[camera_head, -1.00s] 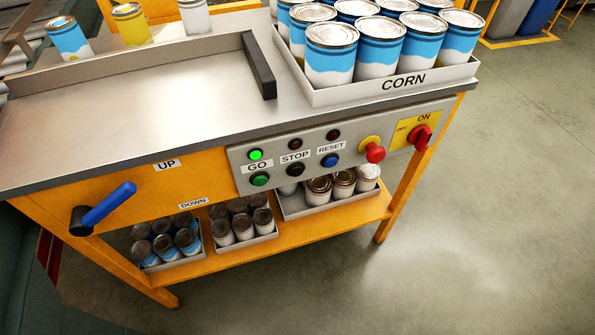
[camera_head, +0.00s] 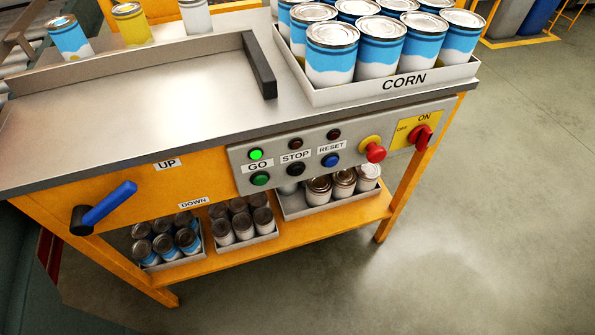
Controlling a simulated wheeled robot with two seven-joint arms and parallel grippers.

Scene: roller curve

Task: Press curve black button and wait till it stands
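The black button (camera_head: 296,169) sits on the grey control panel (camera_head: 394,158), just below the STOP label (camera_head: 295,156). A dark, unlit lamp (camera_head: 295,143) is above that label. To its left, the green lamp (camera_head: 256,154) above the GO label is lit, with the green button (camera_head: 260,179) below it. To its right are the blue button (camera_head: 330,160) and a dark lamp (camera_head: 333,134) at the RESET label. Neither of my grippers is in view.
A red mushroom knob (camera_head: 375,152) and a red ON/OFF switch (camera_head: 421,137) are at the panel's right. A blue-handled lever (camera_head: 109,204) juts out at left. A CORN tray (camera_head: 393,89) of cans stands on the tabletop. Trays of cans fill the lower shelf. Floor at right is clear.

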